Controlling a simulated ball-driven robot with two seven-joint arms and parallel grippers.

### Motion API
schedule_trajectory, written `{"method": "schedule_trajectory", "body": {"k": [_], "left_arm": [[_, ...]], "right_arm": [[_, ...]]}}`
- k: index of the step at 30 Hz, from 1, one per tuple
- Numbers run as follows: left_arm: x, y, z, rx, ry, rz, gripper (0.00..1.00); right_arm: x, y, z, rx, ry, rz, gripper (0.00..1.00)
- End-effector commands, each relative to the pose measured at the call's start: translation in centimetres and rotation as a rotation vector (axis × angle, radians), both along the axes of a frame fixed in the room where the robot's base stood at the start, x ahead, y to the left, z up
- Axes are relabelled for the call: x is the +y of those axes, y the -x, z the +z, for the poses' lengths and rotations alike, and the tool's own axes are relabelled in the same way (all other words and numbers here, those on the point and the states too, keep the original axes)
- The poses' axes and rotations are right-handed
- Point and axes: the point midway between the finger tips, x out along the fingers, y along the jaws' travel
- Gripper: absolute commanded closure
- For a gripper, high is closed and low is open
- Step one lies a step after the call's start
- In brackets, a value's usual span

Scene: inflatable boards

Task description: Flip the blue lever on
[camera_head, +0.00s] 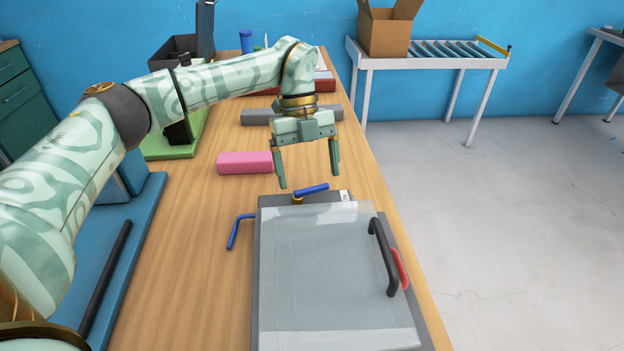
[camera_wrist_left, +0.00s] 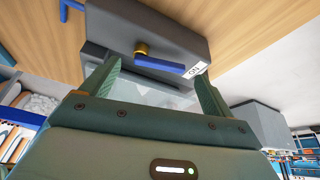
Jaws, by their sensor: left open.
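The blue lever (camera_head: 311,190) sits on a brass pivot at the far edge of a dark grey box (camera_head: 258,300). It points right, slightly away from me, toward a white label (camera_head: 345,196). In the left wrist view the lever (camera_wrist_left: 160,65) runs from the brass pivot (camera_wrist_left: 142,48) and its tip lies close to the label, which reads "ON" (camera_wrist_left: 195,71). My left gripper (camera_head: 310,180) is open, pointing down above the lever, with one fingertip toward each end. I cannot tell whether a finger touches it. My right gripper is not in view.
A clear cover (camera_head: 320,265) with a black handle (camera_head: 383,256) and a red part (camera_head: 399,268) lies over the box. A bent blue rod (camera_head: 238,230) is left of it. A pink block (camera_head: 245,163) and grey bar (camera_head: 262,116) lie beyond. The table's right edge is near the box.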

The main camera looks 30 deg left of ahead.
Motion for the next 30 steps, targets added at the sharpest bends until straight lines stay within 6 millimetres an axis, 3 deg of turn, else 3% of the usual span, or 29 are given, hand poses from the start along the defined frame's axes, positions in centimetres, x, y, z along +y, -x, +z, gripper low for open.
{"method": "schedule_trajectory", "body": {"k": [4,14,18,19,23,30], "left_arm": [[-0.4,0.3,-1.4,0.0,0.0,0.0,0.13],[-0.5,0.4,-1.6,-0.001,0.0,0.0,0.13],[-0.5,0.4,-1.6,-0.001,0.0,0.0,0.52],[-0.5,0.4,-1.6,-0.001,0.0,0.0,0.57],[-0.6,0.4,-1.5,-0.002,0.0,-0.006,0.57],[-1.2,0.7,-0.8,-0.004,-0.002,-0.193,0.57]], "right_arm": [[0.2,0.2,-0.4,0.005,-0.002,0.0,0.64],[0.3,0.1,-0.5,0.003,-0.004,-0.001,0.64],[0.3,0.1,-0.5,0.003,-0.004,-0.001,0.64],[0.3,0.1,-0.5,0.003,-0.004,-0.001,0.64],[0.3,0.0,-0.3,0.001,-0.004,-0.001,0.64],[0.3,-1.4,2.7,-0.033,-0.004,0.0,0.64]]}}
